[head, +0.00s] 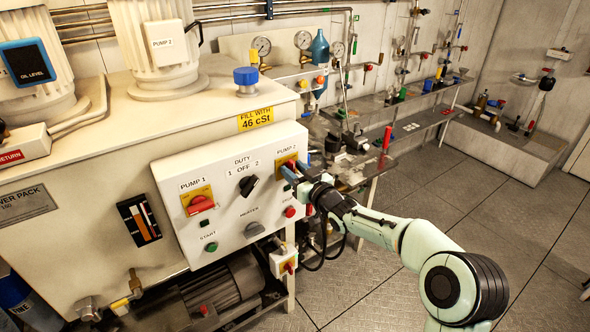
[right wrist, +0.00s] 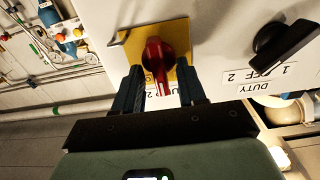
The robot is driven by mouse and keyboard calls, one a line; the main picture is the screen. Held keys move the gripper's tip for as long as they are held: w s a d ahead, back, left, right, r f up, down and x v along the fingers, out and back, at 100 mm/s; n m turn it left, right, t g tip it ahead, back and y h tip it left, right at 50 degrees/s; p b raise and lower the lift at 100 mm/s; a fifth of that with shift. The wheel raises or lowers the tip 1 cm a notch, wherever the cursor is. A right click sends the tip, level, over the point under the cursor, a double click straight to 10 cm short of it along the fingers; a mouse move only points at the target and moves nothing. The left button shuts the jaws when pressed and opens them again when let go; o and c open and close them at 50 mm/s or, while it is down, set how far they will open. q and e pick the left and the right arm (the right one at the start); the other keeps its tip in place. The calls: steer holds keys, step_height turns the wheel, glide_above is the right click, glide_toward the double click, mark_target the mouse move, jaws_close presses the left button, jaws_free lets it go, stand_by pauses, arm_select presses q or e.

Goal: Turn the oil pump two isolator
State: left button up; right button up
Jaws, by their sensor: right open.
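The pump 2 isolator is a red rotary handle (right wrist: 157,58) on a yellow plate (right wrist: 121,37), on the white control panel (head: 228,222). In the head view its yellow plate (head: 281,160) shows under the PUMP 2 label, and my fingers partly hide the handle. My right gripper (head: 288,172) is at this isolator. In the right wrist view my right gripper (right wrist: 160,76) is open, with one finger on each side of the red handle. I cannot tell whether either finger touches it. My left gripper is not in view.
The pump 1 isolator (head: 201,204) is at the panel's left. The black duty switch (head: 248,185) sits between the isolators and also shows in the right wrist view (right wrist: 285,42). Push buttons (head: 210,247) are below. Pipes and a bench (head: 425,122) stand behind; floor (head: 400,190) is clear at right.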

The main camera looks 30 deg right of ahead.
jaws_close()
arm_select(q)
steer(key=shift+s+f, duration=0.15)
arm_select(e)
steer(key=shift+a+f+n+b, duration=0.1)
steer(key=shift+f+n+b, duration=0.05)
steer(key=shift+n+b, duration=0.65)
arm_select(q)
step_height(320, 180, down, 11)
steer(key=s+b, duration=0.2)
steer(key=b, duration=0.8)
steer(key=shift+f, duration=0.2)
arm_select(e)
steer(key=shift+a+f+n, duration=0.1)
steer(key=shift+n, duration=2.6)
steer(key=shift+a+f+n, duration=0.1)
steer(key=shift+n, duration=2.6)
steer(key=shift+a+f+n, duration=0.1)
steer(key=shift+n, duration=2.6)
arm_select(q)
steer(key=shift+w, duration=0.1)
arm_select(e)
steer(key=shift+n, duration=0.3)
